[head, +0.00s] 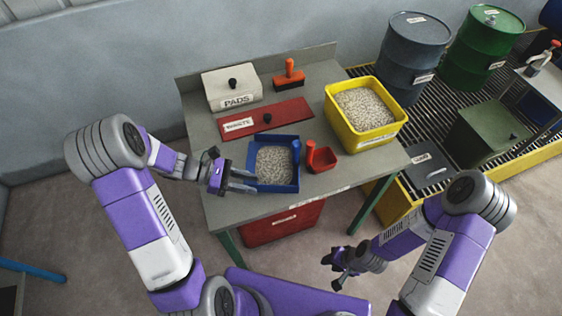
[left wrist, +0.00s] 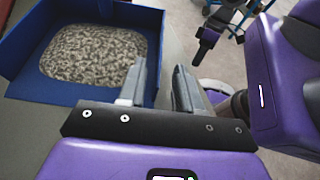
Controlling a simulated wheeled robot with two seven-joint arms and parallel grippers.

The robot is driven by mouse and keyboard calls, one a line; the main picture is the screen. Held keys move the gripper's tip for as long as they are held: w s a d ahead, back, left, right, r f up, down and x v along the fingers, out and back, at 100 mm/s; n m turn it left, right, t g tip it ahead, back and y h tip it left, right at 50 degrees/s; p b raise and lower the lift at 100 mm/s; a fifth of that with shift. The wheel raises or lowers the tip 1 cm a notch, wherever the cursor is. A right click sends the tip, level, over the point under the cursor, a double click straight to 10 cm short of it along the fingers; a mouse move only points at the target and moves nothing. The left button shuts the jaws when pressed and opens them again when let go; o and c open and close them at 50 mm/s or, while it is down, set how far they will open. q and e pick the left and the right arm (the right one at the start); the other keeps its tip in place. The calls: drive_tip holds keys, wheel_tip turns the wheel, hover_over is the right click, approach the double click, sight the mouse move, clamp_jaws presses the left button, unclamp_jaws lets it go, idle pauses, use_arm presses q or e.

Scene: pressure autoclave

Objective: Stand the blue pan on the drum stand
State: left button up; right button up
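The blue pan (head: 275,187), filled with pale granules, sits on the grey bench near its front edge. It also shows in the left wrist view (left wrist: 25,75). My left gripper (head: 250,180) is open at the pan's near left corner. In the left wrist view my left gripper (left wrist: 160,80) has one finger over the pan's side and the other outside it; contact cannot be told. My right gripper (head: 335,270) hangs empty below the bench front, its opening unclear. The drum stand (head: 425,122), a dark grating with yellow edges, lies right of the bench.
A red scoop (head: 321,158) stands right beside the pan. A yellow tub (head: 378,138) of granules, a red plate (head: 266,119), a PADS box (head: 232,88) and an orange-handled tool (head: 289,76) are behind. Blue (head: 412,55) and green (head: 481,50) drums and a green box (head: 490,135) occupy the stand.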

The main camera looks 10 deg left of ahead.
sight(262, 191)
use_arm(q)
drive_tip(key=x, duration=0.2)
drive_tip(key=b+x, duration=0.1)
drive_tip(key=x, duration=0.1)
drive_tip(key=shift+d+f, duration=0.25)
drive_tip(key=shift+f, duration=0.1)
clamp_jaws()
